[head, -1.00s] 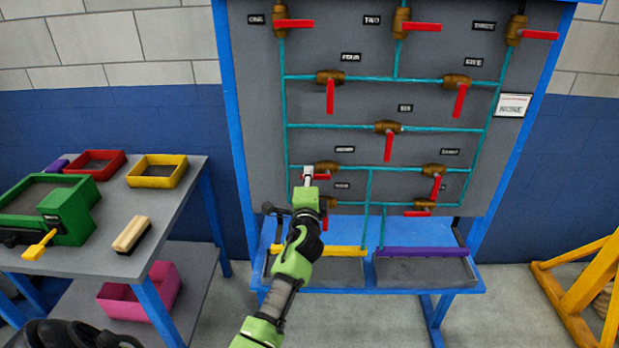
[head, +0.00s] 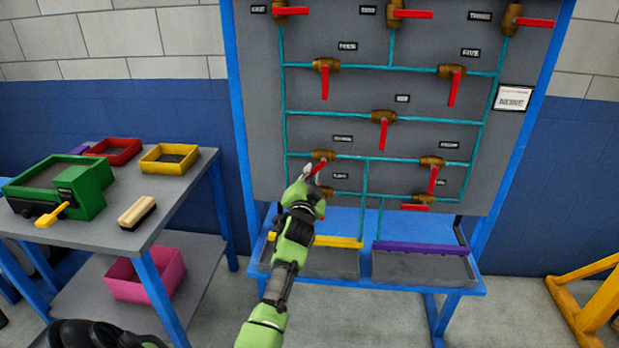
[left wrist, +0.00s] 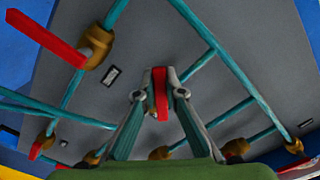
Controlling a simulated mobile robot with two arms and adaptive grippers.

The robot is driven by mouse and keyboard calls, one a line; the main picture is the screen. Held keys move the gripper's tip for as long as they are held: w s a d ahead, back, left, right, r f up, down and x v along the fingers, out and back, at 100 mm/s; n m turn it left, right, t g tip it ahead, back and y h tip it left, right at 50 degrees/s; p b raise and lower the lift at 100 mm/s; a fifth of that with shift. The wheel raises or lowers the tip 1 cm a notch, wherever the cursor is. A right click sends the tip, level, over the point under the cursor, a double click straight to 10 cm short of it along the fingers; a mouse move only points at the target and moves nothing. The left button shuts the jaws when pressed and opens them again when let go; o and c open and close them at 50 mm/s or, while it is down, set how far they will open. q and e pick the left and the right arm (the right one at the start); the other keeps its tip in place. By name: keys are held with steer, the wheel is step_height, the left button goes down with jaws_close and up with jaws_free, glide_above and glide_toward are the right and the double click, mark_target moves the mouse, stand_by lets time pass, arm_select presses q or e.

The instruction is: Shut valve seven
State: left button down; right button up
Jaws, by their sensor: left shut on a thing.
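The grey valve panel (head: 250,130) has teal pipes and brass valves with red handles. Valve seven (head: 323,155) is at the lower left, its label above it partly readable. Its red handle (head: 317,168) slants down and left from the body. My left gripper (head: 306,173) is at that handle and partly hides the area below. In the left wrist view the two fingers of my left gripper (left wrist: 161,98) are closed on the sides of the red handle (left wrist: 160,84).
Valve eight (head: 432,162) is to the right, its handle hanging down. Another valve sits just below seven, partly behind my arm. A blue bench with a yellow-edged tray (head: 338,242) and a purple-edged tray (head: 425,247) stands below. A grey table (head: 90,235) with bins is at left.

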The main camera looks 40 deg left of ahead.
arm_select(q)
steer(key=shift+w+d+f+n+b, duration=0.25)
steer(key=shift+d+f+n+b, duration=0.15)
steer(key=shift+n, duration=0.6)
steer(key=n, duration=0.1)
steer(key=d+n+b, duration=0.1)
steer(key=n, duration=0.1)
steer(key=w+n, duration=0.1)
steer(key=n, duration=0.1)
steer(key=shift+d+f, duration=0.3)
steer(key=shift+f, duration=0.05)
steer(key=shift+w+d+n, duration=0.2)
steer(key=shift+d+n, duration=0.1)
steer(key=shift+n, duration=0.5)
arm_select(e)
steer(key=shift+d+f, duration=0.3)
steer(key=shift+f, duration=0.4)
steer(key=shift+d+f, duration=0.25)
steer(key=shift+f, duration=0.45)
arm_select(q)
steer(key=shift+d+b, duration=0.1)
steer(key=shift+b, duration=0.2)
steer(key=shift+n, duration=0.3)
arm_select(e)
steer(key=shift+a, duration=0.2)
arm_select(q)
steer(key=c, duration=2.1)
jaws_free()
arm_select(e)
steer(key=shift+a, duration=0.1)
